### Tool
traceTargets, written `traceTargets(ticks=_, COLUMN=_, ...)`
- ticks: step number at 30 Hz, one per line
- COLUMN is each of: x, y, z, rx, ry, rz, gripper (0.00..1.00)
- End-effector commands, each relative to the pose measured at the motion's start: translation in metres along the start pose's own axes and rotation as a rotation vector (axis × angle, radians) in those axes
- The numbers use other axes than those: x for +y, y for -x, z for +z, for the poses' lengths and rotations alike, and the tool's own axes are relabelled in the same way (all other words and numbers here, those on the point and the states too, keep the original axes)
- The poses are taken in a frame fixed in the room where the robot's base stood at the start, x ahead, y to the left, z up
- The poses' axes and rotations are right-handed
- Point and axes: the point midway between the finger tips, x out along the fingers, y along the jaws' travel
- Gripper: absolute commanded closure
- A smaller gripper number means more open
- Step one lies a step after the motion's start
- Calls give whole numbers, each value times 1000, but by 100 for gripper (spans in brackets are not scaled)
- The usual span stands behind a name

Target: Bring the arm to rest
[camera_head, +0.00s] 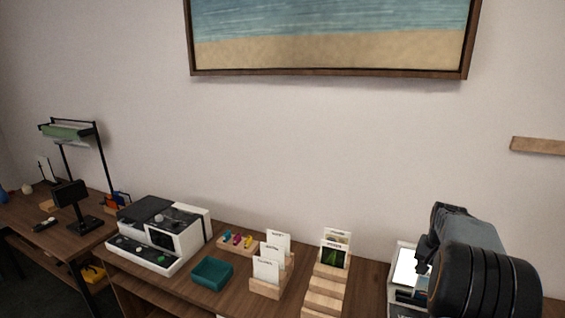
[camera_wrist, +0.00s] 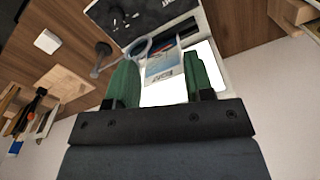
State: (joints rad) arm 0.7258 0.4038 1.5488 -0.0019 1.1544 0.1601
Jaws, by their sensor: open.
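My arm (camera_head: 485,270) shows at the right of the head view, raised in front of the wooden desk, and its dark links cover part of what stands there. In the wrist view my gripper (camera_wrist: 162,75) has two green fingers set wide apart, with nothing held between them. Beyond the fingers are a bright white panel (camera_wrist: 165,92) and a printed card (camera_wrist: 166,64). The gap between fingers and panel is hard to judge. The fingertips are not clear in the head view.
The desk holds a white and black machine (camera_head: 158,236), a teal tray (camera_head: 211,273), a wooden card holder (camera_head: 271,283) and a stepped wooden rack (camera_head: 325,291). A wall shelf (camera_head: 538,145) is at right. A ring-shaped tool (camera_wrist: 139,47) lies near the fingers.

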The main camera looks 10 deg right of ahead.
Motion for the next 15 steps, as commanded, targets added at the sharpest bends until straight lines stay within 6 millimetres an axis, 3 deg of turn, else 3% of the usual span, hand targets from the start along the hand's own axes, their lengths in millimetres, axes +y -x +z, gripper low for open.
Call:
traceTargets(ticks=1, x=-22, y=9, z=30, rx=19, ry=85, rz=-5, gripper=52)
traceTargets(ticks=3, x=-46, y=15, z=73, rx=45, ry=202, rz=-13, gripper=52)
traceTargets(ticks=6, x=-72, y=22, z=134, rx=87, ry=361, rz=-27, gripper=52)
traceTargets(ticks=12, x=-93, y=25, z=242, rx=168, ry=617, rz=-67, gripper=52)
traceTargets(ticks=15, x=-96, y=26, z=279, rx=203, ry=704, rz=-91, gripper=52)
